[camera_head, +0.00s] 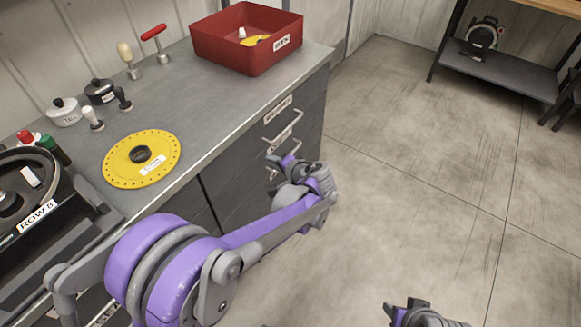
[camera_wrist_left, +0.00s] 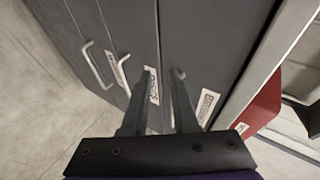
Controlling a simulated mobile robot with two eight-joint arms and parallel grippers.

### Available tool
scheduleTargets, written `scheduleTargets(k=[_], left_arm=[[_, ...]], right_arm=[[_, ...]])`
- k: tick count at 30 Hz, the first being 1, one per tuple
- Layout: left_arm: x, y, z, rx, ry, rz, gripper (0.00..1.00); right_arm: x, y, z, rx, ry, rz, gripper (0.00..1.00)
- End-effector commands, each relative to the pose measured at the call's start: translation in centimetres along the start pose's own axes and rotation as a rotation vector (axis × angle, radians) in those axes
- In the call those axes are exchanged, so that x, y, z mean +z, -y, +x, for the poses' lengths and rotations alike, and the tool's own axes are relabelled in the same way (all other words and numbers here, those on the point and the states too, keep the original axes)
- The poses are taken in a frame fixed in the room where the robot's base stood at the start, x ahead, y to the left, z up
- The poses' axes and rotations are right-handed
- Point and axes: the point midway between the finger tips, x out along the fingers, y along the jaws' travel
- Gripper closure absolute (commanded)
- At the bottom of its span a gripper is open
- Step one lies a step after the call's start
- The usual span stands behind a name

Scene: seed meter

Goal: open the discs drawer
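The dark grey drawer unit (camera_head: 232,178) is at the right end of the bench, with pale bar handles (camera_head: 287,132) and white labels on its front. The drawers look shut. I cannot read which label says discs. My left gripper (camera_head: 285,162) is in front of the drawer fronts, below the upper handles. In the left wrist view its two fingers (camera_wrist_left: 163,72) are apart, with a drawer label (camera_wrist_left: 153,88) visible between them. A handle end (camera_wrist_left: 178,73) shows at the right fingertip, the rest hidden; contact is unclear. My right gripper (camera_head: 408,308) is partly visible at the bottom edge.
On the bench stand a red bin (camera_head: 230,52), a yellow disc (camera_head: 122,165), small knobs and handled tools. A black ROW 8 unit (camera_head: 20,240) is at the left. Open floor (camera_head: 430,170) lies right of the drawers, with a shelf (camera_head: 497,72) beyond.

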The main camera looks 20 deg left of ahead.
Motion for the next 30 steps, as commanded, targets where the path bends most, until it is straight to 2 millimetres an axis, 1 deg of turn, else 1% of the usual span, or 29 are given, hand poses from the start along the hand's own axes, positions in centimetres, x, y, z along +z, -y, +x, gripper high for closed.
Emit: scheduleTargets(k=[1, 2, 3, 6, 9, 12, 15, 19, 30], left_arm=[[-1.7, -3.4, 2.4, -0.050, -0.013, 0.035, 0.73], [-2.6, -4.5, 3.3, -0.084, -0.021, 0.052, 0.73], [-3.8, -6.1, 4.4, -0.126, -0.034, 0.073, 0.73], [-6.2, -9.6, 6.5, -0.222, -0.063, 0.117, 0.73], [-7.9, -12.2, 7.7, -0.295, -0.087, 0.144, 0.73], [-8.8, -13.7, 8.1, -0.340, -0.103, 0.161, 0.73], [-9.2, -14.1, 8.4, -0.360, -0.109, 0.167, 0.73], [-9.3, -13.6, 9.6, -0.364, -0.107, 0.167, 0.73], [-10.2, -11.3, 15.9, -0.362, -0.107, 0.167, 0.73]], right_arm=[[1.0, 0.0, 2.5, 0.000, 0.009, 0.000, 0.49], [1.2, 0.0, 3.3, 0.000, 0.012, 0.000, 0.49], [1.6, 0.0, 4.3, 0.000, 0.016, 0.000, 0.49], [2.3, 0.0, 6.4, 0.000, 0.023, 0.000, 0.49], [2.7, 0.0, 7.8, 0.000, 0.028, 0.000, 0.49], [2.9, 0.0, 8.5, 0.000, 0.030, 0.000, 0.49], [3.0, 0.0, 8.7, 0.000, 0.031, 0.000, 0.49], [3.0, 0.0, 8.9, 0.000, 0.031, 0.000, 0.49], [3.3, 0.0, 10.2, 0.000, 0.034, 0.000, 0.49]])
